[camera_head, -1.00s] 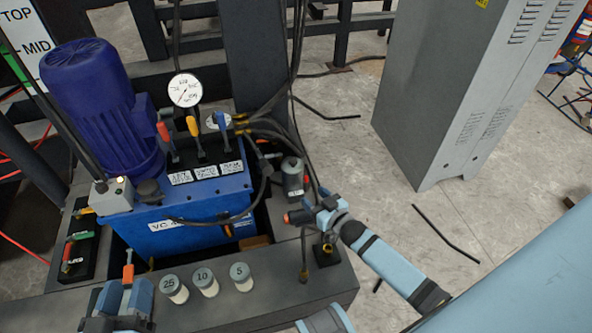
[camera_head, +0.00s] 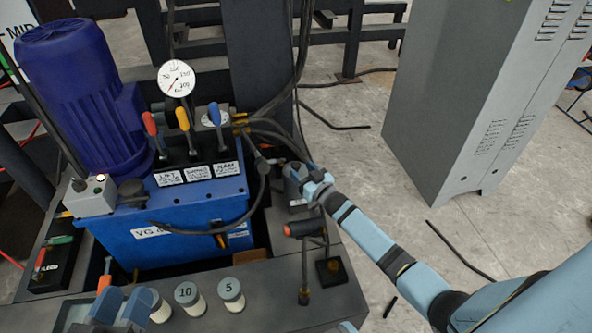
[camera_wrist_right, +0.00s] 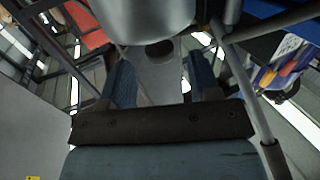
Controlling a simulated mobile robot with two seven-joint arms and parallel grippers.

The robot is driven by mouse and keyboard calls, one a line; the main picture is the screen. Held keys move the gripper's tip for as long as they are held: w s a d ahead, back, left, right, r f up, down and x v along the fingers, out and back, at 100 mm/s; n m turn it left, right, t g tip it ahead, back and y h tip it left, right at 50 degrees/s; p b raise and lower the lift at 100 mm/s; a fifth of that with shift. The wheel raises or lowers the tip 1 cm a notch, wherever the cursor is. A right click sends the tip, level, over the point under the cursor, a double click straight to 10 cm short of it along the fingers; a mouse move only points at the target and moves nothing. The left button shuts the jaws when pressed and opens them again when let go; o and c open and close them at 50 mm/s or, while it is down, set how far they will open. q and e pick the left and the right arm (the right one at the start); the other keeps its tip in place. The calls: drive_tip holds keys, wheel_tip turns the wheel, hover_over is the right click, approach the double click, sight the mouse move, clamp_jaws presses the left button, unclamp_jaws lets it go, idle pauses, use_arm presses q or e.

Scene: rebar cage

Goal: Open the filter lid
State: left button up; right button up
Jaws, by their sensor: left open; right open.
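The filter (camera_head: 294,190) is a grey cylinder to the right of the blue tank; its lid is largely hidden by my right gripper in the head view. My right gripper (camera_head: 308,180) is open at the filter's top right. In the right wrist view, my open fingers (camera_wrist_right: 165,90) point at a grey metal cylinder (camera_wrist_right: 150,18), likely the filter; I cannot tell whether they touch it. My left gripper (camera_head: 121,301) is open at the bottom left, beside an orange-tipped tool (camera_head: 105,275); no grip on it shows.
A valve with a dark, orange-ended handle (camera_head: 303,228) sits just below my right gripper. Hoses (camera_head: 262,195) run close by. The blue tank (camera_head: 175,230) carries three levers and a pressure gauge (camera_head: 177,78). Labelled jars (camera_head: 231,293) stand in front. A grey cabinet (camera_head: 470,100) stands right.

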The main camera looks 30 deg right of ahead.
sight(299, 168)
use_arm(q)
drive_tip(key=shift+d+f+g+b, duration=0.1)
drive_tip(key=shift+f+g+b, duration=0.4)
drive_tip(key=shift+f, duration=0.65)
use_arm(e)
drive_tip(key=shift+w+a, duration=0.15)
drive_tip(key=shift+w, duration=0.85)
drive_tip(key=shift+w+a, duration=0.15)
drive_tip(key=shift+w, duration=0.8)
